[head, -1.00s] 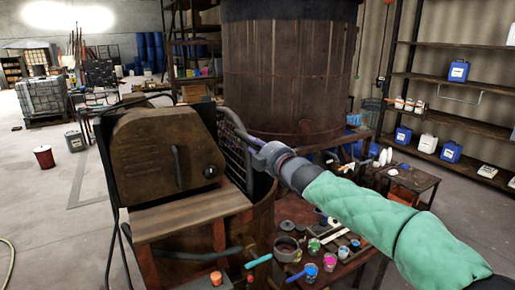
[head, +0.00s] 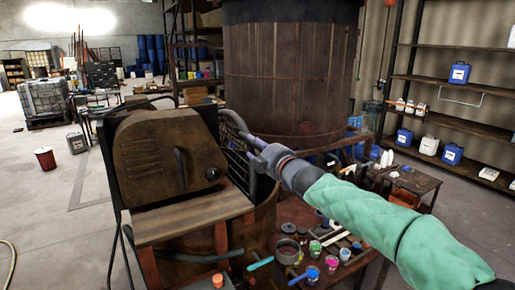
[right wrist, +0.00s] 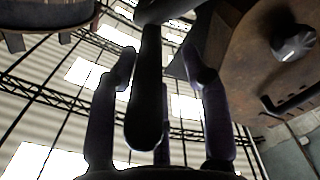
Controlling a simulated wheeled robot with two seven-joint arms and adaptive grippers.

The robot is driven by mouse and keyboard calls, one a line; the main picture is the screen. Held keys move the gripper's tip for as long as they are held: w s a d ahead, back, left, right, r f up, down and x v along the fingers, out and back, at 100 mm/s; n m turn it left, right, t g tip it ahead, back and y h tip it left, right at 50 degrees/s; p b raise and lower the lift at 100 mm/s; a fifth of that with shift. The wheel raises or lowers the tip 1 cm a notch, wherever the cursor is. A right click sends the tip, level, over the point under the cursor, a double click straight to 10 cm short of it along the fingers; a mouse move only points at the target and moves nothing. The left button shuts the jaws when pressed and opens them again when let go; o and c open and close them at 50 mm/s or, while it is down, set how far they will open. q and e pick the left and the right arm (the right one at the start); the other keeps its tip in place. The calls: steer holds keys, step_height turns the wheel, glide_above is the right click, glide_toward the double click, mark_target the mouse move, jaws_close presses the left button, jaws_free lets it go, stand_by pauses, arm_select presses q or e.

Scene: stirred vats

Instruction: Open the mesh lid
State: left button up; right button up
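The mesh lid (head: 236,167) shows as a dark grid standing steeply behind the right side of the brown machine box; it is partly hidden by the box and my gripper. My right gripper (head: 251,150) is at its right side, coming from the right. In the right wrist view my right gripper (right wrist: 158,70) has its fingers spread, with a dark rounded bar (right wrist: 146,95) running between them. Gaps show on both sides of the bar, so the fingers do not look closed on it. I cannot tell whether the bar belongs to the lid. My left gripper is out of view.
The brown machine box (head: 165,155) with a dark knob stands left of the gripper. A big wooden vat (head: 290,75) rises behind. A low table (head: 335,275) with paint cups and tools lies below my right arm. Shelving (head: 450,85) stands at the right.

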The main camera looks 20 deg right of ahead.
steer(key=s, duration=1.2)
steer(key=shift+d, duration=0.45)
steer(key=shift+w, duration=0.1)
